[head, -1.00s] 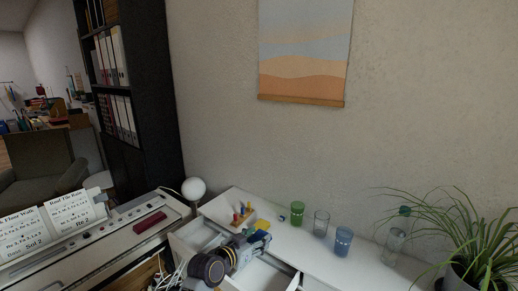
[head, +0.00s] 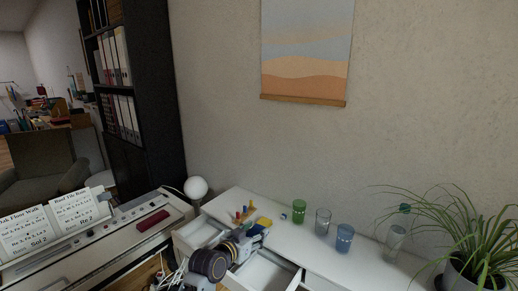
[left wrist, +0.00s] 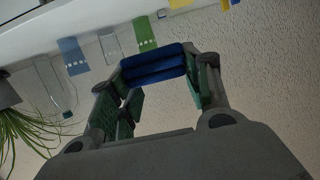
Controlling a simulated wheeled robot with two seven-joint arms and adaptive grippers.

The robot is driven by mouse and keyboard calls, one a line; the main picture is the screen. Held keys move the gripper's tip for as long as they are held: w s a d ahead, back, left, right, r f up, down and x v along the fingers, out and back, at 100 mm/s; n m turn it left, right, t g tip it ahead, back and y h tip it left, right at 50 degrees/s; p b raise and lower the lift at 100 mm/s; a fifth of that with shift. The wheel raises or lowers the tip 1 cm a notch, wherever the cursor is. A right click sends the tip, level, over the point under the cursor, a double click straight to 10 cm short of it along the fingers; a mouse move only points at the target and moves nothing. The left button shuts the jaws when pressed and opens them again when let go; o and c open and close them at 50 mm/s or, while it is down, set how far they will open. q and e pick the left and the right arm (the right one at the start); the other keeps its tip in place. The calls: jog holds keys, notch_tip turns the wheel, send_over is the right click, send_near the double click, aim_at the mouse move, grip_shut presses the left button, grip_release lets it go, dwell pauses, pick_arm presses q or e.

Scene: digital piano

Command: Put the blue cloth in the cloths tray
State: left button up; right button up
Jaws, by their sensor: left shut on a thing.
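My left gripper (head: 258,231) is over the back of the white desk, just in front of a yellow item. In the left wrist view it (left wrist: 156,68) is shut on the folded blue cloth (left wrist: 153,66), which spans between the two fingertips against the wall behind. In the head view the cloth is too small and covered to make out clearly. I cannot tell for sure which container is the cloths tray; a pale compartment (head: 197,233) lies left of my arm, and an open white drawer (head: 264,274) lies to its right. My right gripper is not in view.
A peg holder (head: 243,214) and a yellow item (head: 264,222) sit near the gripper. A green glass (head: 299,211), clear glass (head: 322,222), blue glass (head: 344,238), bottle (head: 396,238) and plant (head: 478,245) stand rightward. A round lamp (head: 196,188) and piano (head: 110,245) are left.

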pick_arm(q)
jog(key=w+a+r+n+t+y, duration=0.1)
jog(key=w+a+r+n+y, duration=0.15)
jog(key=a+r, duration=0.7)
jog(key=s+a+n+t+y, duration=0.1)
jog(key=s+a+n+y, duration=0.1)
jog(key=s+a+y, duration=0.1)
jog(key=s+a+f+n+y, duration=0.1)
jog(key=s+a+f, duration=0.3)
jog(key=s+f, duration=0.3)
jog(key=s+a+f+y, duration=0.1)
jog(key=s+a+f, duration=0.2)
jog(key=s+f, duration=0.5)
notch_tip(320, 180, down, 7)
jog(key=shift+a+f+n, duration=0.2)
jog(key=shift+a+n, duration=0.15)
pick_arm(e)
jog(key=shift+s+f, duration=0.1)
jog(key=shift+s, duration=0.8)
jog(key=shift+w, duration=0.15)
